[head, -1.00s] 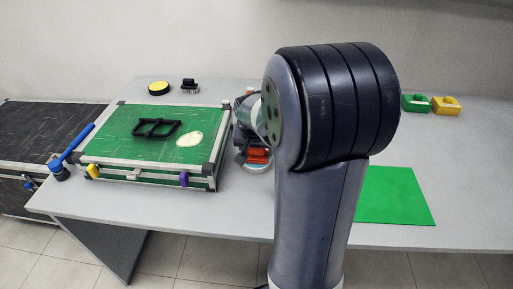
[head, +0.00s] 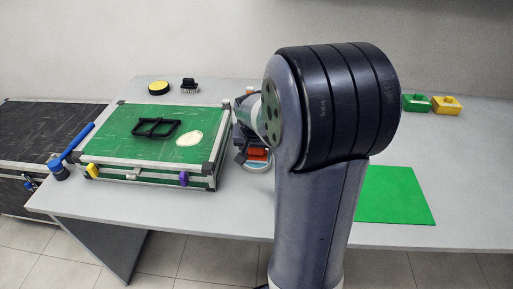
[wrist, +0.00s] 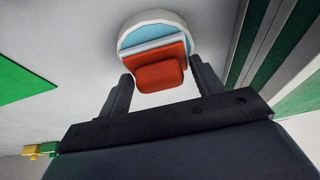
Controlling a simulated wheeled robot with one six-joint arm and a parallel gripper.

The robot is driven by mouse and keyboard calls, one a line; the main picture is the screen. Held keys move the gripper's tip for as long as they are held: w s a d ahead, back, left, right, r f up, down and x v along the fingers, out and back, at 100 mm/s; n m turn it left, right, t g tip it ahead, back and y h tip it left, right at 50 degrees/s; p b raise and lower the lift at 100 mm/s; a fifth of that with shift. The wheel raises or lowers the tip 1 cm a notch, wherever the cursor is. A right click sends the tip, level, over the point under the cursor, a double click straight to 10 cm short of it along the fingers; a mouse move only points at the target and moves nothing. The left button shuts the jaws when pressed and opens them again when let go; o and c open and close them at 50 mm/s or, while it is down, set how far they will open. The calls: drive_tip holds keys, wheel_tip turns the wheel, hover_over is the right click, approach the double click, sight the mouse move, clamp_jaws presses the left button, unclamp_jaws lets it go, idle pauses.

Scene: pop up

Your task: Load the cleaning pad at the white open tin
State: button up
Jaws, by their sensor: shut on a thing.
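The cleaning pad (wrist: 160,74) is an orange-red block with a paler layer on its far side. It sits between the two fingers of my gripper (wrist: 160,69) in the wrist view, and the gripper is shut on it. The white open tin (wrist: 124,39) is round with a light blue inside. The pad overlaps its opening in the wrist view; I cannot tell whether they touch. In the head view, the orange pad (head: 257,154) shows above the tin (head: 258,167), partly hidden by my gripper and arm.
A green case (head: 110,148) with metal edges stands left of the tin, with a black frame (head: 155,128) and a pale oval (head: 189,139) on top. A green mat (head: 392,195) lies to the right. Green (head: 416,103) and yellow (head: 446,106) boxes stand at the back right.

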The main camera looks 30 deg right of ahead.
wheel_tip(320, 180, up, 7)
drive_tip(key=p, duration=0.5)
idle(0.4)
idle(0.6)
